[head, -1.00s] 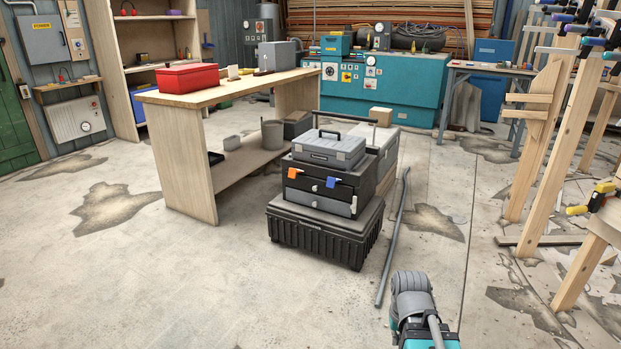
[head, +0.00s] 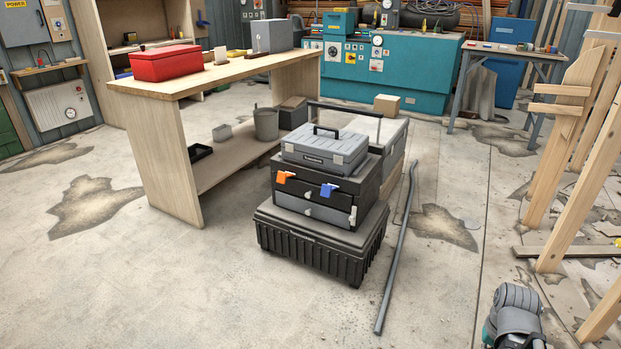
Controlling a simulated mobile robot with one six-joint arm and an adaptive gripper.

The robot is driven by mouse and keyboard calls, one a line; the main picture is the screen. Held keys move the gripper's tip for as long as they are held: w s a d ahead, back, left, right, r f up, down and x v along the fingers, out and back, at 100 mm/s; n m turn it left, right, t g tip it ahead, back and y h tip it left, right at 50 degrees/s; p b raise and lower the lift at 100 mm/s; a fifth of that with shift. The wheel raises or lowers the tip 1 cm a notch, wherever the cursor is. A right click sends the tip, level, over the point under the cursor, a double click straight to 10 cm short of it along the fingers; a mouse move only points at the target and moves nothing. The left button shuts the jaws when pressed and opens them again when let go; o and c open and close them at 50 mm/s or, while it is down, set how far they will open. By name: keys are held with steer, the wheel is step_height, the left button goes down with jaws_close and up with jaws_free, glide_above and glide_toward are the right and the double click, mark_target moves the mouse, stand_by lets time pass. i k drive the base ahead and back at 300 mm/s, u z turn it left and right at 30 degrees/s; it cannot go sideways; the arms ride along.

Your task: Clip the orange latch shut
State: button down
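The orange latch (head: 283,177) is on the left front of the stacked black and grey tool box (head: 314,192), at the upper edge of its drawer section. It sticks out at a tilt; I cannot tell how far open it is. A grey case (head: 324,150) with a black handle rests on top, and a ribbed black base box (head: 312,242) is underneath. Part of my arm shows at the bottom right, well apart from the tool box. My gripper is not visible.
A wooden workbench (head: 172,152) with a red box (head: 166,62) stands left of the stack. A grey pipe (head: 396,262) lies on the floor just right of it. Wooden frames (head: 580,150) stand at the right. The floor in front is clear.

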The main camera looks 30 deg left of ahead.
mark_target(281, 177)
steer(key=z, duration=0.05)
steer(key=i, duration=0.75)
steer(key=u, duration=0.75)
steer(key=i, duration=0.6)
steer(key=u, duration=0.45)
